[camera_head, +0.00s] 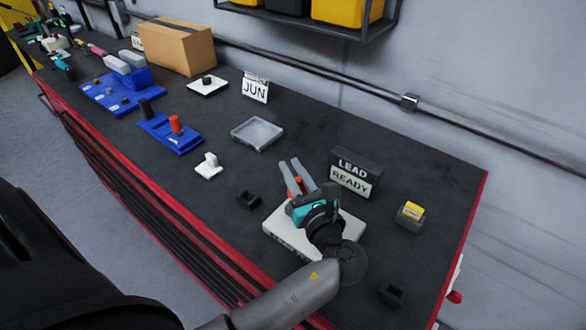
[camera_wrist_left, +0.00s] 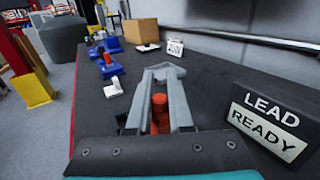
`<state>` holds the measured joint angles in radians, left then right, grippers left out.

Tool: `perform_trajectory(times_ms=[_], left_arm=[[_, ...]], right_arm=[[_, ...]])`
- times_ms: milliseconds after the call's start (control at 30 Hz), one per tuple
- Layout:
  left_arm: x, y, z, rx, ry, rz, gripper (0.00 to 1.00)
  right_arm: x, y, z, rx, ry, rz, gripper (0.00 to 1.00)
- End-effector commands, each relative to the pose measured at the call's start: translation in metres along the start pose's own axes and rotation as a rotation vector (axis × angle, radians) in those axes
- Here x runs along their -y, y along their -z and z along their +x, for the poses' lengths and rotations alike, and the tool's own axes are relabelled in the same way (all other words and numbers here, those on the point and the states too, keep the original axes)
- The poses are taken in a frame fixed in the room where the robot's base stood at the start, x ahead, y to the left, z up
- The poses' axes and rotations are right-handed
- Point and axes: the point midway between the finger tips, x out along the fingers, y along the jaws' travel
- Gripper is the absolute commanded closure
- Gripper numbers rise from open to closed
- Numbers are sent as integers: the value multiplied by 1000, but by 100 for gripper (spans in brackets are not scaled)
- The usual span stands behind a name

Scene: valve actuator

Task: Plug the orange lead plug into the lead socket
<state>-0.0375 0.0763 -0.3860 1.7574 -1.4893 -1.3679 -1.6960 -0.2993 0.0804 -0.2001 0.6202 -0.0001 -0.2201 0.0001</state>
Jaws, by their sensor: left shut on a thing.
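My left gripper (camera_head: 291,165) is over the right part of the workbench, with its fingers pointing up and left in the head view. It is shut on the orange lead plug (camera_head: 298,180), which shows as orange between the fingers. In the left wrist view the plug (camera_wrist_left: 160,108) sits between the grey fingers (camera_wrist_left: 164,73), partly hidden by them. I cannot make out the lead socket for certain. My right gripper is not in view.
A "LEAD READY" sign (camera_head: 354,175) stands right of the fingers. Small black holders (camera_head: 249,200) (camera_head: 392,293), a yellow-topped block (camera_head: 410,214), a clear tray (camera_head: 257,133) and a white piece (camera_head: 208,167) lie around. Blue fixtures (camera_head: 168,136) and a cardboard box (camera_head: 178,48) are farther back.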

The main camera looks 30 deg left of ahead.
Motion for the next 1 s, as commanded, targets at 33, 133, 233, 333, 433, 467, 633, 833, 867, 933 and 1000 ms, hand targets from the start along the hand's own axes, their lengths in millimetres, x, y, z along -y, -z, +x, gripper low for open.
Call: perform_trajectory(times_ms=[33,133,233,333,433,467,633,833,867,933,1000], left_arm=[[0,0,0,0,0,0,100],[0,0,0,0,0,0,100],[0,0,0,0,0,0,100],[0,-1,0,0,0,0,100],[0,-1,0,0,0,1,100],[0,-1,0,0,0,1,100],[0,-1,0,1,0,0,100],[0,0,0,1,0,0,100],[0,0,0,1,0,0,100],[0,0,0,0,0,0,100],[0,2,0,0,0,0,100]], right_arm=[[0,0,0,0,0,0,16],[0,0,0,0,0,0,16],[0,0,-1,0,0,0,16],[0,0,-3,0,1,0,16],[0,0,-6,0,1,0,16],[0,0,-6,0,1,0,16],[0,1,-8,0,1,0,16],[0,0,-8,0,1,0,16],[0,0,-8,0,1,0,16],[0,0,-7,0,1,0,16],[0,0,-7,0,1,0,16]])
